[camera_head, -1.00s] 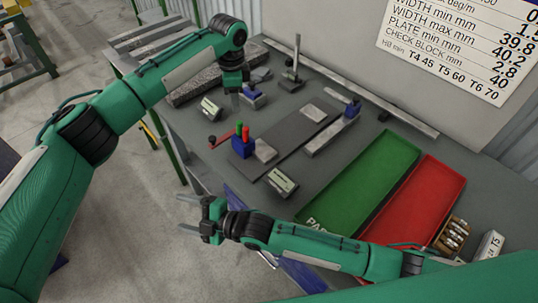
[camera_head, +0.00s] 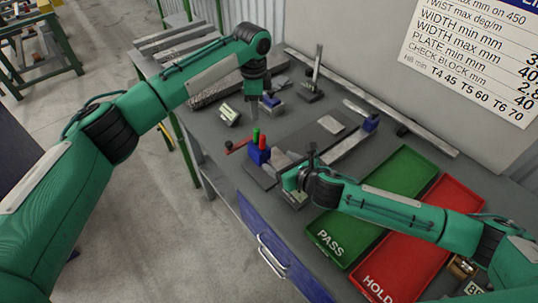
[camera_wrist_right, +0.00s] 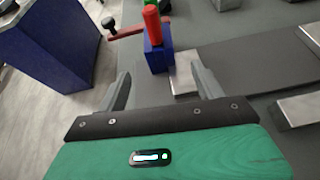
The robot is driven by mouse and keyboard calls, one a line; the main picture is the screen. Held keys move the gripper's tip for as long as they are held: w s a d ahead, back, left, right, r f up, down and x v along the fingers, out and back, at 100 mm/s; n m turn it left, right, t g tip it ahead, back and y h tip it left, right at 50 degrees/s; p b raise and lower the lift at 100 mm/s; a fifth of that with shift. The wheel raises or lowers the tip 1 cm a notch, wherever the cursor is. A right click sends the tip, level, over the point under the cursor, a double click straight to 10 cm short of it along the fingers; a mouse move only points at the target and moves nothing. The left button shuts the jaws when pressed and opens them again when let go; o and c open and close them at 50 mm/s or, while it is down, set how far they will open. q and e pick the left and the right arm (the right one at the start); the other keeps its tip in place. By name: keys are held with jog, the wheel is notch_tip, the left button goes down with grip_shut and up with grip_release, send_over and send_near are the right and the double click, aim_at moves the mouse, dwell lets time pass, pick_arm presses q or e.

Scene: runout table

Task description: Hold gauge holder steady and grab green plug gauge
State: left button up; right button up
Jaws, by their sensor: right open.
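The gauge holder is a small blue block (camera_head: 258,155) near the table's front edge. A green plug gauge (camera_head: 256,136) and a red plug gauge (camera_head: 263,143) stand upright in it. In the right wrist view the holder (camera_wrist_right: 158,58) is ahead, just beyond the fingertips, with the red plug (camera_wrist_right: 152,25) in front of the green plug (camera_wrist_right: 150,3), which is cut off at the top. My right gripper (camera_wrist_right: 163,82) is open and empty, low over the table. My left gripper (camera_head: 254,112) points down behind the holder, apart from it; its jaw gap is unclear.
A green PASS tray (camera_head: 375,205) and red HOLD tray (camera_head: 425,240) lie to the right. A red-handled tool (camera_head: 238,146) lies left of the holder. Grey blocks and a dark plate (camera_head: 305,137) are close by. A blue drawer (camera_head: 262,228) is below the table edge.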

aim_at(259, 150)
jog(key=x, duration=1.2)
jog(key=shift+w+a, duration=0.1)
jog(key=shift+a, duration=0.05)
